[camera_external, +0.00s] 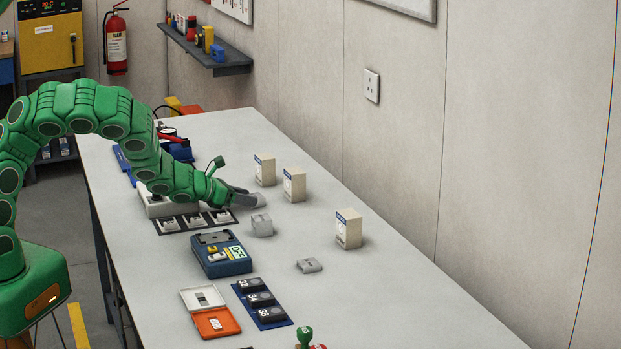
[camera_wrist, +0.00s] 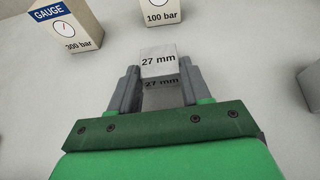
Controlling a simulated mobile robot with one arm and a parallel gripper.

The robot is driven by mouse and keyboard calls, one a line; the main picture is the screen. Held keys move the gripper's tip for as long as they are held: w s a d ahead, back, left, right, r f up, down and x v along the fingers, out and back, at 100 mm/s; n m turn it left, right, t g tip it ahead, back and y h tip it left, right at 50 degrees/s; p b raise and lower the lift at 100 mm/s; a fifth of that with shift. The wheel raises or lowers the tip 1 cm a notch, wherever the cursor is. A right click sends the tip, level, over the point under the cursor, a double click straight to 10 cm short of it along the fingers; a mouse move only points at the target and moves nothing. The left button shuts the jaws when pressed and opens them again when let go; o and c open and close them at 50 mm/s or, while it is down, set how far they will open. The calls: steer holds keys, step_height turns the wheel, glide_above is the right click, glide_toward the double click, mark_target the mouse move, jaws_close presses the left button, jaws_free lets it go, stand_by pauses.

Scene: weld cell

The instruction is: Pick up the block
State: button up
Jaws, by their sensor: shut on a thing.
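The block (camera_wrist: 158,62) is pale grey and marked "27 mm". In the wrist view it sits between the two grey fingers of my gripper (camera_wrist: 158,88), which are shut on it. In the external view my gripper (camera_external: 250,199) reaches low over the middle of the table, pointing towards the wall. The block is hard to tell from the grey fingers there. Whether it touches the table is not clear. Another grey block (camera_external: 262,226) stands on the table just nearer the camera than my gripper. A grey block edge also shows at the right of the wrist view (camera_wrist: 311,88).
Gauge boxes stand beyond my fingers, one marked 300 bar (camera_wrist: 75,30) and one 100 bar (camera_wrist: 161,12); a third box (camera_external: 349,229) is further right. A blue device (camera_external: 221,255), a flat grey piece (camera_external: 309,265) and trays lie nearer. The table's right front is clear.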

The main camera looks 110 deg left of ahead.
steer(key=shift+r, duration=0.1)
step_height(320, 180, up, 10)
stand_by(0.8)
